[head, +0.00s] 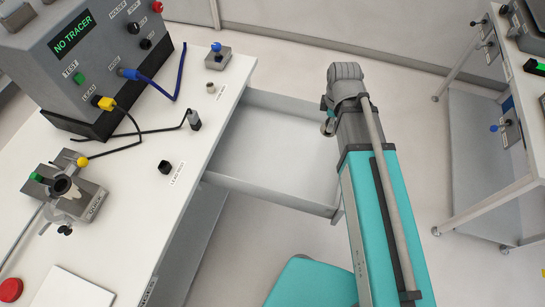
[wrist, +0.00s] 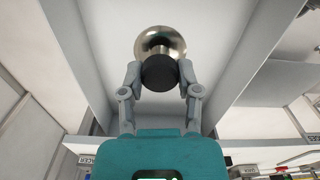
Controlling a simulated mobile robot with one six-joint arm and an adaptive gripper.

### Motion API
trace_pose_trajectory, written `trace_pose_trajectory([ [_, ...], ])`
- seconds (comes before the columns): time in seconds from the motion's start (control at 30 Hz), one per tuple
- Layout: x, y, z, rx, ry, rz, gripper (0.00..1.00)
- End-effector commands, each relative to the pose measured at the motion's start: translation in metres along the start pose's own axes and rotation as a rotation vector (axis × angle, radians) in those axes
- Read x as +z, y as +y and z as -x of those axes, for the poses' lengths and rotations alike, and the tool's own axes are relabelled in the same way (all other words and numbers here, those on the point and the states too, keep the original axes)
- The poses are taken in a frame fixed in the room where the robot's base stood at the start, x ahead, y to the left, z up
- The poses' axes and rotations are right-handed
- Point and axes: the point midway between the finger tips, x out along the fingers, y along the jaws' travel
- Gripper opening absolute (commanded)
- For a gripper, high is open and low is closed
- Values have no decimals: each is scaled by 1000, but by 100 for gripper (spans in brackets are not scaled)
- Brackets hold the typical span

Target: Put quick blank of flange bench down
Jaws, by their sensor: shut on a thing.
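My gripper (wrist: 159,68) is shut on the dark knob of a shiny round metal blank (wrist: 158,40), seen in the wrist view. My gripper is well to the right of this fixture, off the bench top.
A grey tester (head: 75,60) reading NO TRACER stands at the bench's back, with yellow and blue cables. The open drawer (head: 275,150) juts right from the bench. A small black cap (head: 164,167) and a red button (head: 11,290) are on top. Another table (head: 500,200) stands right.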

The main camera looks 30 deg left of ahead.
Motion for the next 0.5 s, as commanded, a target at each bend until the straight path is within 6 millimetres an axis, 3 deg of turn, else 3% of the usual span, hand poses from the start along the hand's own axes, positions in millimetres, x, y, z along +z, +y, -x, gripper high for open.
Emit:
trace_pose_trajectory([
  [0.03,3,-10,-18,0,0,-16,0],
  [0.2,9,-28,-42,0,0,-67,0],
  [0.5,15,-44,-62,-1,0,-120,0],
])
